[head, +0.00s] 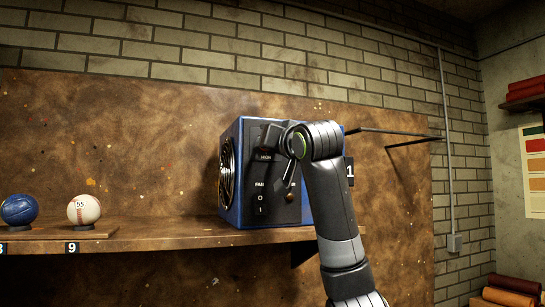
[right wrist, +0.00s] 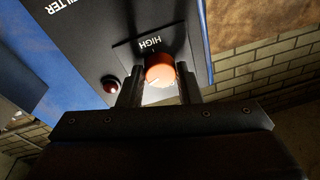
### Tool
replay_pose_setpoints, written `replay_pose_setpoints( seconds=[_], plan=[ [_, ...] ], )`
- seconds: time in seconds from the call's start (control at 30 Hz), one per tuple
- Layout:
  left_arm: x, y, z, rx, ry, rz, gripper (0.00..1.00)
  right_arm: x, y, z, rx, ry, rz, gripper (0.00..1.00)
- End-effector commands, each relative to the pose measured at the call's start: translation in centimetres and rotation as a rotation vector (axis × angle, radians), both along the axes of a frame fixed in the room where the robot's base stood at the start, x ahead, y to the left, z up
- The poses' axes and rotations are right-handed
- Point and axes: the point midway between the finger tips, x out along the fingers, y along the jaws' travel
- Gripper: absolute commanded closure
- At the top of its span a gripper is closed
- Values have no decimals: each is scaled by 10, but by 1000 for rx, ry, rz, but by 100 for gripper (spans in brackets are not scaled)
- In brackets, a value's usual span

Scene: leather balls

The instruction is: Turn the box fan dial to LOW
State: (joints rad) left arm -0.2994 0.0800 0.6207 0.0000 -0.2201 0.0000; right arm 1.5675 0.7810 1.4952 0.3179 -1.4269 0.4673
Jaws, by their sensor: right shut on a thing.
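The blue box fan (head: 232,205) stands on a brown shelf, its round grille facing left and its dark control panel facing me. In the right wrist view the orange dial (right wrist: 160,66) sits on the panel beside the word HIGH, which appears upside down. My right gripper (right wrist: 160,90) is shut on the dial, one dark finger on each side. A pale mark shows on the dial's lower side, but I cannot tell the exact setting. In the head view my right arm and gripper (head: 276,142) cover the dial. My left gripper is not in view.
A red lamp (right wrist: 110,84) sits beside the dial. A switch (head: 261,204) is low on the panel. A blue ball (head: 19,209) and a white ball (head: 84,209) rest on the shelf (head: 165,233) at left. The shelf between them and the fan is clear.

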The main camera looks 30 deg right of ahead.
Motion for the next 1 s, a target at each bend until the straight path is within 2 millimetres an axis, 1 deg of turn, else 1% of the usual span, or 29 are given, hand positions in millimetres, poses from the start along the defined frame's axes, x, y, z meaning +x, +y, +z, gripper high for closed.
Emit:
replay_pose_setpoints(
  seconds=[0.03, 0.1, 0.4, 0.63, 1.0],
  plan=[
    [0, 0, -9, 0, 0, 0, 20, 0, 1, -3, 38, -13, 1, 92],
    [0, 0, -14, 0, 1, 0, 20, 0, 1, -3, 93, -25, 3, 92],
    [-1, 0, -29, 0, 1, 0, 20, 0, 2, -1, 263, -66, 1, 92],
    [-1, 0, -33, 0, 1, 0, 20, 0, 2, 0, 323, -80, 1, 92],
    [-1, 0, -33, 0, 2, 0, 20, 0, 2, 1, 337, -84, 1, 92]
  ],
)
